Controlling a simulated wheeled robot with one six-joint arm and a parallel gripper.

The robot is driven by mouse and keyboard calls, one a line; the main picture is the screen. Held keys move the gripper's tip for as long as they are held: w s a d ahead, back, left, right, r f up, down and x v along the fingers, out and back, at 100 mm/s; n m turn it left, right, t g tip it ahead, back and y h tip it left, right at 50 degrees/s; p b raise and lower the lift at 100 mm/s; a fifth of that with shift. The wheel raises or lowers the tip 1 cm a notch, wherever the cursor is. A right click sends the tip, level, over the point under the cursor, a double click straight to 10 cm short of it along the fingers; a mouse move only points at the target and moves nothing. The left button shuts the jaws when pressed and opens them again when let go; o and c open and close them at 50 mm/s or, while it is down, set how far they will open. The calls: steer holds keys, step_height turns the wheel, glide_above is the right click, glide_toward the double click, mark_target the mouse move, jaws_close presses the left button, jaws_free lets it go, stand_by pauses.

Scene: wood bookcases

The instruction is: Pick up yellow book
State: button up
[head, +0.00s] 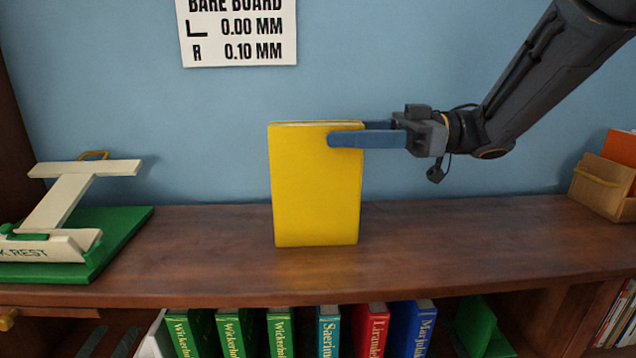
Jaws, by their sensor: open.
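The yellow book (312,195) stands upright on top of the wooden bookcase, its broad cover facing me. My gripper (345,137) reaches in from the right at the book's upper right edge. One blue finger lies in front of the cover, and the other passes behind the book, where its tip is hidden. The jaws are open around the book's edge. I cannot tell whether either finger touches the cover.
A green and cream book rest (75,245) sits on the left of the bookcase top (450,235). A wooden box (603,187) with orange contents stands at the far right. Several books (328,330) fill the shelf below. A sign (237,32) hangs on the blue wall.

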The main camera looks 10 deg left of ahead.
mark_target(316, 130)
steer(key=x, duration=0.1)
steer(key=p+x, duration=0.2)
steer(key=x, duration=0.1)
steer(key=shift+s+r, duration=0.1)
steer(key=shift+r, duration=0.2)
steer(key=shift+a+f, duration=0.1)
steer(key=shift+a, duration=0.3)
jaws_close()
stand_by(0.8)
